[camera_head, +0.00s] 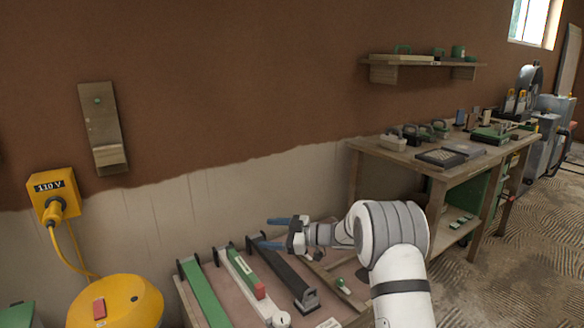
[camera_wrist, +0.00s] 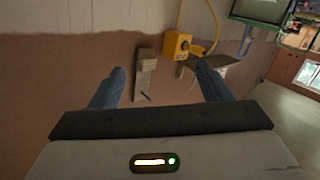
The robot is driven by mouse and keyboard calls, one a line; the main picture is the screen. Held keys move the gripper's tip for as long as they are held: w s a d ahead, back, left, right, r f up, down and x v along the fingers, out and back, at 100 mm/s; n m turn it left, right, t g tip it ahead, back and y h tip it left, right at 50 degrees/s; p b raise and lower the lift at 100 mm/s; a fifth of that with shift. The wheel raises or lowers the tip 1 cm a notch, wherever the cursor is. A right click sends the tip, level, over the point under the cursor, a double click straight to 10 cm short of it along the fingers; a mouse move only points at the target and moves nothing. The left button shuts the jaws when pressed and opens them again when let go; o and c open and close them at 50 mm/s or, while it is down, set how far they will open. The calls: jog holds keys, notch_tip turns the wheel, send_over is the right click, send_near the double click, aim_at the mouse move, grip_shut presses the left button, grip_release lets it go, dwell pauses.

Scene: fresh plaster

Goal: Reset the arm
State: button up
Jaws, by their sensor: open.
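My gripper (camera_head: 279,234) is at the end of my white and grey arm, at the lower middle of the head view. Its two blue fingers are apart and point left, with nothing seen between them. It is in front of the pale lower wall, over the far side of a low bench (camera_head: 335,301). In the wrist view my gripper (camera_wrist: 162,82) shows both blue fingers spread wide, with the brown wall beyond them.
The low bench holds a green bar (camera_head: 203,296), a white-and-green level (camera_head: 245,279) and a dark bar (camera_head: 285,272). A workbench (camera_head: 440,160) with tools stands right. A yellow 110 V box (camera_head: 53,195) and wooden holder (camera_head: 104,128) are on the wall.

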jog(key=d+r+m+t+h+p, duration=0.5)
jog(key=d+r, duration=0.2)
jog(key=r, duration=0.4)
jog(key=d+r+m+t+h+p, duration=0.4)
jog(key=d+r+m+t+h, duration=0.15)
jog(key=r, duration=0.65)
jog(key=s+d+r+m+g+h+p, duration=0.2)
jog(key=s+d+h+p, duration=0.15)
jog(key=s, duration=0.25)
jog(key=s+d+r+m+g+h+p, duration=0.1)
jog(key=s+d+r+m+h+p, duration=0.15)
jog(key=s+d, duration=0.3)
jog(key=s+m+g+p, duration=0.3)
jog(key=s+g+p, duration=0.5)
jog(key=s, duration=2.2)
jog(key=shift+s+a+r+g, duration=0.25)
jog(key=shift+s+a+g, duration=0.05)
jog(key=shift+s+g, duration=0.15)
jog(key=shift+c, duration=0.2)
